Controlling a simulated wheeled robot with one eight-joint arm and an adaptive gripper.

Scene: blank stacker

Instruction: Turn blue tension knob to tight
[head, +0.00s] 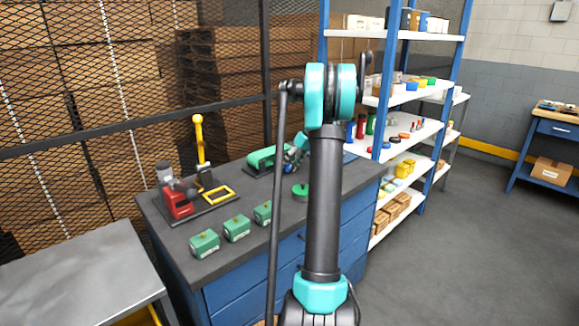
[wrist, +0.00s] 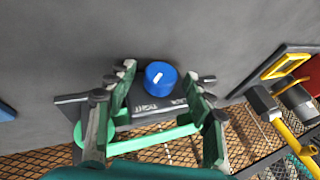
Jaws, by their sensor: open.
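The blue tension knob (wrist: 161,79) is a round cap with a short slanted white mark on top, near the middle of the wrist view. It sits on a dark base plate (wrist: 72,101) with white lettering that seems to read TIGHT, partly hidden. My gripper (wrist: 163,84) is open, with one finger to the left and one to the right of the knob. I cannot tell whether either finger touches it.
On the dark-topped bench (head: 258,199) stand several green blocks (head: 237,229), a green disc (head: 300,190), and a red press (head: 178,196) beside a yellow lever (head: 199,140). Wire mesh is behind the bench. A shelf rack (head: 395,150) stands to the right.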

